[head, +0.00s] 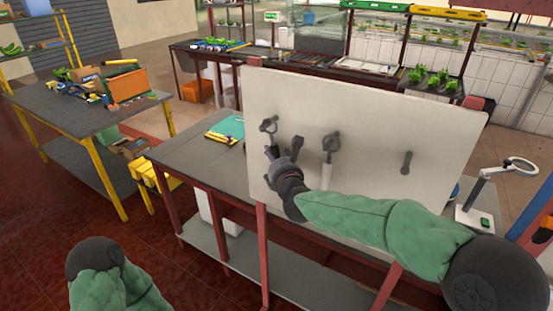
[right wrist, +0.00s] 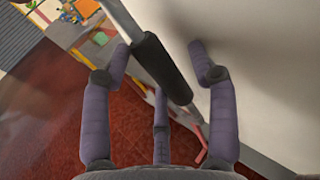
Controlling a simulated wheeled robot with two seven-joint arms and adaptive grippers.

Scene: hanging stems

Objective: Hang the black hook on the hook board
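The cream hook board (head: 370,125) stands upright on the grey table. A dark hooked or ringed top (head: 268,125) shows at its left end, just above my right gripper (head: 284,150); I take it for the black hook, partly hidden by the fingers. In the right wrist view, a grey rod with a black sleeve (right wrist: 160,66) runs between the spread fingers of my right gripper (right wrist: 160,58). Gaps show on both sides of the sleeve, so the gripper is open around it. I cannot tell whether the rod touches the board. My left gripper is out of view.
A white-handled tool (head: 328,165) hangs at the board's middle, and a small grey peg (head: 406,162) sticks out at its right. A green mat (head: 227,128) lies left of the board. A white lamp (head: 483,195) stands at the right end.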

